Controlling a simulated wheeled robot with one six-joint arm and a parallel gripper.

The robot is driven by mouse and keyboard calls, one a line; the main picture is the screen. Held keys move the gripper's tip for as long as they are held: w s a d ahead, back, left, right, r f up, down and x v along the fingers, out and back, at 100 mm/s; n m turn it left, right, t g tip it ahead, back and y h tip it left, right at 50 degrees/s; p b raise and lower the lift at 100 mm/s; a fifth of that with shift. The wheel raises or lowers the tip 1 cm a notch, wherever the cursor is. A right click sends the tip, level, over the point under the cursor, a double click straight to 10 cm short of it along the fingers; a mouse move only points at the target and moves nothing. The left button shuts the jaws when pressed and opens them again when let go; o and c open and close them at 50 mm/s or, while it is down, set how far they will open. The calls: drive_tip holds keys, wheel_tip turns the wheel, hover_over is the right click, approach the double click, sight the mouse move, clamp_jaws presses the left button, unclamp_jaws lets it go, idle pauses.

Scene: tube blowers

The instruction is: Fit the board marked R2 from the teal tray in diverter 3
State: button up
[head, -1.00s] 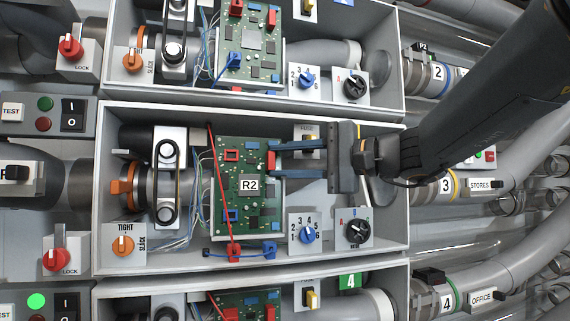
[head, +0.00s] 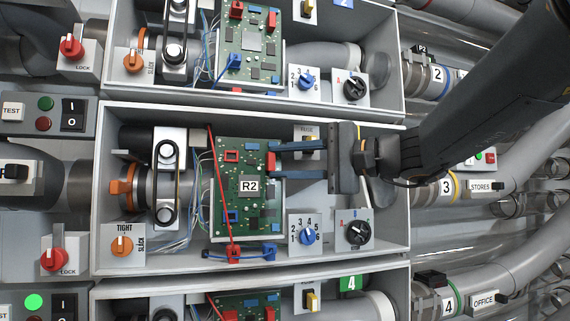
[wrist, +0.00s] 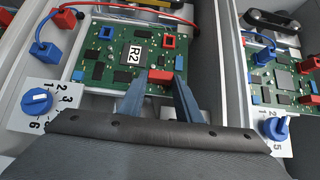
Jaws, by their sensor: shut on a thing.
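The green board marked R2 (head: 240,205) sits upright inside the middle box, diverter 3 (head: 400,225), beside the belt and pulleys. It also shows in the wrist view (wrist: 112,55). My gripper (head: 272,161) reaches in from the right. Its two blue fingers are shut on the red block (head: 271,160) at the board's upper right edge; the wrist view shows the fingertips (wrist: 160,78) on either side of this block. A red wire (head: 221,190) runs down across the board's left part to a plug (head: 233,253) below it. The teal tray is not in view.
A blue-wired plug (head: 269,252) lies at the board's lower edge. A blue knob (head: 308,236), a black knob (head: 358,232) and an orange TIGHT/SLACK knob (head: 122,246) stand close by. Boxes with similar boards lie above and below. The box walls edge the space.

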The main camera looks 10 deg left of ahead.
drive_tip(key=shift+w+a, duration=0.1)
drive_tip(key=shift+w, duration=0.05)
drive_tip(key=o, duration=1.2)
drive_tip(key=shift+o, duration=0.2)
drive_tip(key=shift+s, duration=0.2)
drive_tip(key=shift+r+p, duration=0.15)
drive_tip(key=shift+p, duration=0.75)
